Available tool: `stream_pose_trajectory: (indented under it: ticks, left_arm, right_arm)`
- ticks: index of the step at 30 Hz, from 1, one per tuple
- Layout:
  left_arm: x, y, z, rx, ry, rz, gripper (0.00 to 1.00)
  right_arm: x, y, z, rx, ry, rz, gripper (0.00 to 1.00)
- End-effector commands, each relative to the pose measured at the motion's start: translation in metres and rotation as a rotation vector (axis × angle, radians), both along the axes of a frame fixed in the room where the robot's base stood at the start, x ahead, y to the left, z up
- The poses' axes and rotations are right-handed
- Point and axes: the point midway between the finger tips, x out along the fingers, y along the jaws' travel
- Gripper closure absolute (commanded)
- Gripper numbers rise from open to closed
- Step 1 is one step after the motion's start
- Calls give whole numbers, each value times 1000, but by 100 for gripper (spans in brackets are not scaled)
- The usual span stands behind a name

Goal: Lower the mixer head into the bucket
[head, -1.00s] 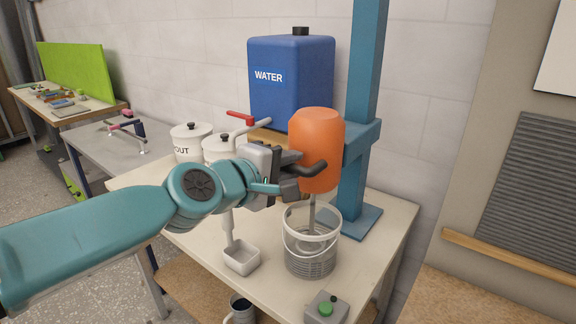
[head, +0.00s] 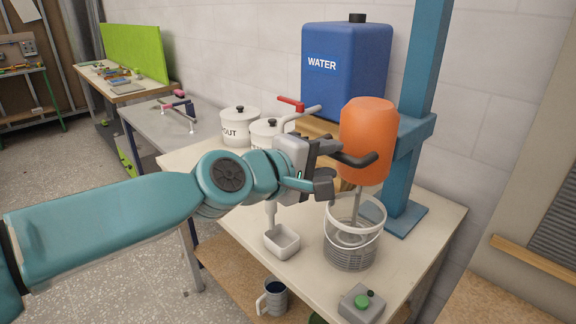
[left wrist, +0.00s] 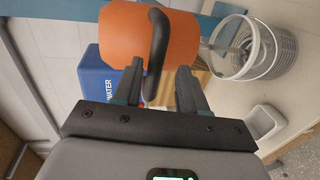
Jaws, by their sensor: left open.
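The mixer head (head: 367,140) is an orange body on a blue column (head: 416,110), with a black curved handle (head: 358,160) on its front. Its shaft goes down into the bucket (head: 352,252), a clear-walled pail on the bench. My left gripper (head: 325,165) is at the handle, left of the orange body. In the left wrist view the mixer head (left wrist: 150,35) is straight ahead and the handle (left wrist: 158,55) hangs down between the two open, spread fingers (left wrist: 158,88). I cannot tell whether a finger touches it. The bucket (left wrist: 262,52) is at upper right. My right gripper is not in view.
A blue water tank (head: 345,70) stands behind with a red-levered tap. A small white tray (head: 281,242) sits left of the bucket. A grey box with a green button (head: 361,303) is at the bench's front edge. White lidded pots (head: 240,126) stand at the back left.

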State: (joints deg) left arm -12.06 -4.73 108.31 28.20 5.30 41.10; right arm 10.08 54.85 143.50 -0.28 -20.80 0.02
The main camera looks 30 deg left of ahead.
Motion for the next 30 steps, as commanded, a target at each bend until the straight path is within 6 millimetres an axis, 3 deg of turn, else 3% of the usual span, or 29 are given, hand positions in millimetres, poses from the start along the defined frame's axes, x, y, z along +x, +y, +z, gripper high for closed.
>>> stream_pose_trajectory:
  ticks: [9,15,30]
  left_arm:
    - [-79,29,21,0,-2,2,58]
    - [-109,40,26,1,2,1,58]
    - [-118,43,26,1,4,-2,58]
  right_arm:
    - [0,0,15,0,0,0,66]
    - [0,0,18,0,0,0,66]
    - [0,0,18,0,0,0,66]
